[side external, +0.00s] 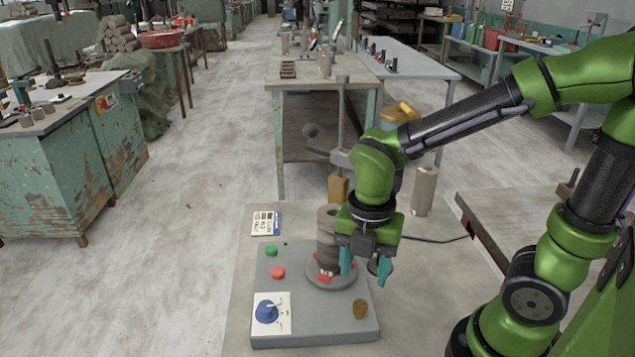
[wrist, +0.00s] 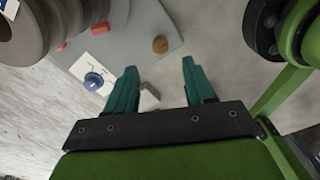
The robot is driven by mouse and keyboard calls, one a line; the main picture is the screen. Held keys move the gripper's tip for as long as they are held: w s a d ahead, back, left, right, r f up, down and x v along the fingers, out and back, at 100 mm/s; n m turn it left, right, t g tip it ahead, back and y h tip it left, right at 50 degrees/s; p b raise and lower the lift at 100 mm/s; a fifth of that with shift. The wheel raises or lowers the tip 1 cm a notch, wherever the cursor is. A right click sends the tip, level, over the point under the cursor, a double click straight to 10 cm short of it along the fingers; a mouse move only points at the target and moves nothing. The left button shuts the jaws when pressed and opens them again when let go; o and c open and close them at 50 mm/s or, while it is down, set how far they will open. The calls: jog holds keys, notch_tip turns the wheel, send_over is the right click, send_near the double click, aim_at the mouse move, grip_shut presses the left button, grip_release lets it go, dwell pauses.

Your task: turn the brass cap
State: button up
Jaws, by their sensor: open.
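The brass cap (side external: 360,309) is a small brownish-gold knob on the front right corner of a grey panel box (side external: 315,327). In the wrist view the cap (wrist: 160,44) lies just beyond the fingertips, apart from them. My gripper (side external: 365,270) is open, its two teal fingers pointing down above the panel's right side, behind the cap in the side view. In the wrist view the gripper (wrist: 159,66) has nothing clamped between its fingers. A small pale block (wrist: 149,97) shows between the fingers, partly hidden; I cannot tell its distance.
A blue dial (side external: 266,311) on a white plate, a red button (side external: 278,273) and a green button (side external: 271,251) sit on the panel's left. A grey ribbed column (side external: 327,235) stands on a round base close to my gripper.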

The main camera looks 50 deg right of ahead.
aim_at(361, 305)
notch_tip(361, 305, down, 9)
jog(key=shift+f, duration=0.1)
dwell(0.3)
grip_shut()
jog(key=shift+m, duration=0.3)
jog(key=m, duration=1.3)
dwell(0.4)
dwell(0.5)
